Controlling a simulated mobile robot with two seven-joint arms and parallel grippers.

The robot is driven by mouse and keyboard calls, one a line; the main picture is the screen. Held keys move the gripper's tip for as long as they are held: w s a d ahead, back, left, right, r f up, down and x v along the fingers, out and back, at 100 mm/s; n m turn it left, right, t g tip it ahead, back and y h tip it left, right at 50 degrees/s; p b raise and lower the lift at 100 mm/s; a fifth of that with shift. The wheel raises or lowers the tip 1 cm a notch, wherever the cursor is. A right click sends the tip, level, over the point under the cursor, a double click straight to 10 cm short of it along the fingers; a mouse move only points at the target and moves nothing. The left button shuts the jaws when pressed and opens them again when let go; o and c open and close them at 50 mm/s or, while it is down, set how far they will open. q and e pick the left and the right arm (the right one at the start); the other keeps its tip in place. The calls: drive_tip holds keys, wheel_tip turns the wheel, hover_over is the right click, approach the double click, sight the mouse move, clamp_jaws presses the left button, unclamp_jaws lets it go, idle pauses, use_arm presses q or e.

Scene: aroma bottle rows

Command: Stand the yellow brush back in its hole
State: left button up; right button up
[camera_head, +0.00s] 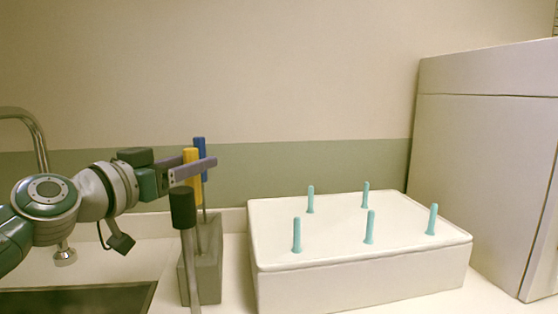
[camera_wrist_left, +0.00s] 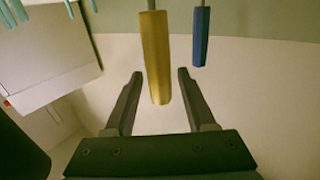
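The yellow brush (camera_head: 192,160) shows as a yellow handle, upright in the head view, beside a blue-handled brush (camera_head: 201,146). A grey block holder (camera_head: 208,262) stands below them; I cannot tell whether the yellow brush's lower end sits in a hole. My left gripper (camera_head: 213,164) is at the yellow handle. In the left wrist view the yellow handle (camera_wrist_left: 155,58) lies between the spread fingers (camera_wrist_left: 159,75), with a gap on each side. The blue handle (camera_wrist_left: 201,36) is beyond the fingers, to the right. My right gripper is out of view.
A black-topped rod (camera_head: 183,208) stands in front of the holder. To the right is a white box (camera_head: 350,285) with several teal pegs (camera_head: 369,227) on top. A sink (camera_head: 75,300) and faucet (camera_head: 38,140) are at left; a tall white cabinet (camera_head: 480,170) is at right.

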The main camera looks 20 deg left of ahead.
use_arm(q)
drive_tip(key=shift+r, duration=0.2)
drive_tip(key=shift+s+f, duration=0.1)
drive_tip(key=shift+s, duration=0.2)
drive_tip(key=shift+s+a+b, duration=0.1)
drive_tip(key=shift+s+a, duration=0.05)
drive_tip(key=shift+s, duration=1.75)
drive_tip(key=shift+s+a+b, duration=0.1)
drive_tip(key=shift+s+a, duration=0.1)
drive_tip(key=shift+s, duration=1.7)
drive_tip(key=shift+s+a+b, duration=0.1)
drive_tip(key=shift+s+a, duration=0.05)
drive_tip(key=shift+s, duration=1.75)
